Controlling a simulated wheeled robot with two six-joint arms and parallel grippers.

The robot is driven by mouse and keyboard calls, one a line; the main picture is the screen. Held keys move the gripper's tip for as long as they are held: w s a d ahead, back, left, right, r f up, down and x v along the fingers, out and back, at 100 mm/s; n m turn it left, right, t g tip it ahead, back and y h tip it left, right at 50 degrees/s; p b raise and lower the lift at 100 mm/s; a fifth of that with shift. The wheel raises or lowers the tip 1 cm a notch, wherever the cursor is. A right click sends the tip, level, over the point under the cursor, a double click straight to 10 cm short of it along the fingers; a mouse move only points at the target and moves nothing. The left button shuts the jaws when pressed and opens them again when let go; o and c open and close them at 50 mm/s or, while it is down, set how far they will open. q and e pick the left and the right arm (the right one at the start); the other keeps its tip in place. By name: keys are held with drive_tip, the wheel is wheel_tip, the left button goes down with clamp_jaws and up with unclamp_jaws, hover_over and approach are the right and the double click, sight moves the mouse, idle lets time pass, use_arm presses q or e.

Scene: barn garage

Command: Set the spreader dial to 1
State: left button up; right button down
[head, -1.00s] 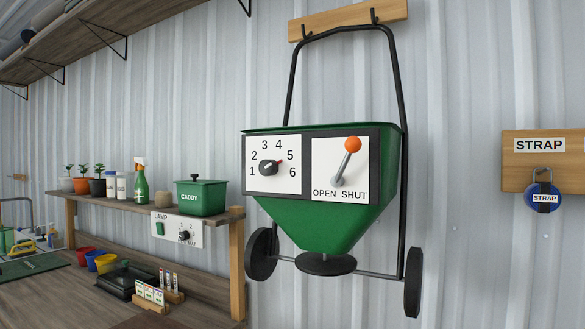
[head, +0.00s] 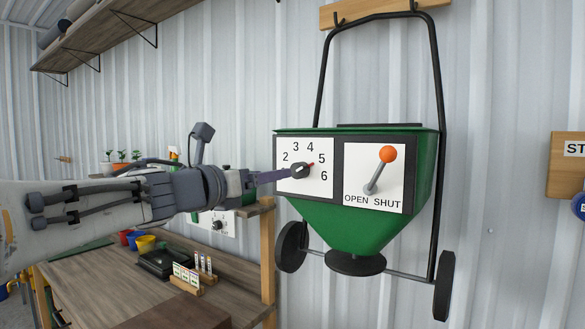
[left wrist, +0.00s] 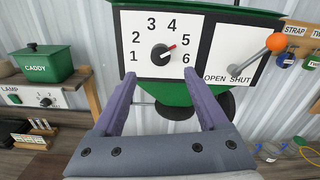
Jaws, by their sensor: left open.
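The green spreader (head: 355,232) hangs on the wall. Its white dial plate carries numbers 1 to 6, and its black dial (head: 300,171) has a red pointer aimed up and right, near 5. The dial also shows in the left wrist view (left wrist: 160,54). My left gripper (head: 284,174) comes in from the left, its fingertips close to the dial. In the left wrist view its two purple fingers (left wrist: 162,82) are apart with nothing between them, and the dial appears beyond and above their tips. The arm hides the 1 in the head view. My right gripper is not in view.
The OPEN/SHUT lever (head: 379,170) with an orange knob is just right of the dial. A wooden bench (head: 95,280) stands lower left. A green caddy (left wrist: 43,64) and the lamp panel (left wrist: 42,97) are left of the gripper.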

sight(296, 170)
use_arm(q)
drive_tip(key=p+x, duration=0.2)
drive_tip(key=x, duration=0.7)
drive_tip(key=shift+s, duration=0.1)
clamp_jaws()
